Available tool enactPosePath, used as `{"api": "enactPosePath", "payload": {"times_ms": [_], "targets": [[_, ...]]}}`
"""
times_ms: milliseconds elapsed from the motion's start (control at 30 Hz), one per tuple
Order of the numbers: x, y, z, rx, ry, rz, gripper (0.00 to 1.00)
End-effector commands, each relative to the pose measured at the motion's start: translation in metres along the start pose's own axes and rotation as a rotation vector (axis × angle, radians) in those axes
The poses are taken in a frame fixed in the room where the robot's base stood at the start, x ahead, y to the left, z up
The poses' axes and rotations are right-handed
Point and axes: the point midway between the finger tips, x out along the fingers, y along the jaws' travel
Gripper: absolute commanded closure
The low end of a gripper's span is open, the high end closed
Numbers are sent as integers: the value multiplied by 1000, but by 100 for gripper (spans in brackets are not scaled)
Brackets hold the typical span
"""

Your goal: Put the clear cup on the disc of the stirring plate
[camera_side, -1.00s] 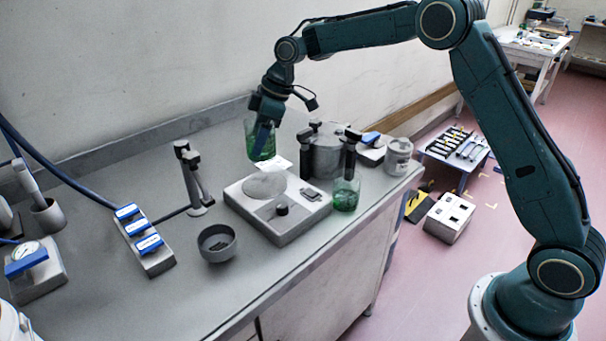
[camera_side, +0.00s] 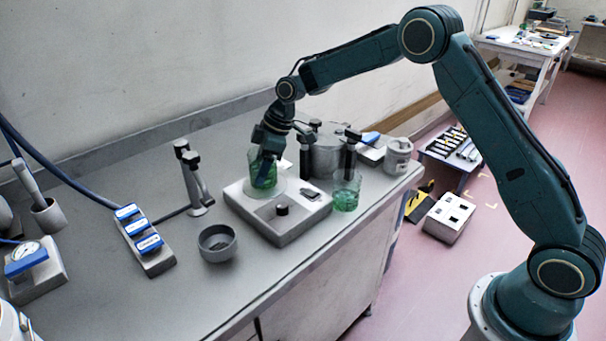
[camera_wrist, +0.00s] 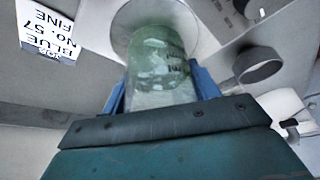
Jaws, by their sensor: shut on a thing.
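The clear cup (camera_side: 262,177), greenish and see-through, is upright between the blue fingers of my gripper (camera_side: 267,158). In the wrist view the cup (camera_wrist: 158,70) sits between both fingertips (camera_wrist: 160,88), which are shut on it. The stirring plate (camera_side: 300,222) is a pale square block with a dark knob and a round grey disc (camera_wrist: 126,22). The cup is over the disc and hides much of it in the side view. The cup's base is at or very close to the disc; I cannot tell whether they touch.
A second greenish glass (camera_side: 346,192) stands just right of the plate. Behind are a grey pot (camera_side: 327,160) and dark-topped posts. A grey bowl (camera_side: 217,243) and a clamp stand (camera_side: 196,190) are to the left. A printed label (camera_wrist: 47,32) lies near the plate.

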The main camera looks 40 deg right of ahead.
Motion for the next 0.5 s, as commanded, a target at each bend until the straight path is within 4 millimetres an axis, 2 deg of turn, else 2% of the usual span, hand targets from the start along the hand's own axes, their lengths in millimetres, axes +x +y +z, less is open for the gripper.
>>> {"api": "enactPosePath", "payload": {"times_ms": [500], "targets": [[7,0,2,-1,1,0,67]]}}
